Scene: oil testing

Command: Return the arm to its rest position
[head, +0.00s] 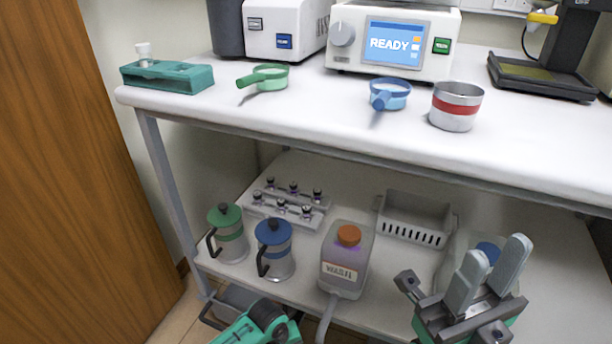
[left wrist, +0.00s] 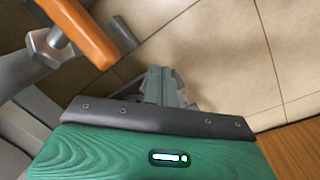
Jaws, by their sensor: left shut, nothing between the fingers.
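My left gripper (left wrist: 163,72) shows in the left wrist view with its grey fingers together and nothing between them, over the tiled floor. In the head view only a green and black part of my left arm shows at the bottom edge, below the lower shelf's front; its fingers are out of sight there. My right gripper (head: 497,248) is at the lower right of the head view, in front of the lower shelf. Its two grey fingers point up and stand apart, with nothing seen between them.
The bench top (head: 320,110) carries a green cup (head: 268,78), a blue cup (head: 392,96) and a red-banded beaker (head: 456,107). The lower shelf (head: 300,165) holds two lidded pots, a wash bottle (head: 345,262) and a grey basket (head: 415,222). Open floor (left wrist: 225,55) lies around my left gripper.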

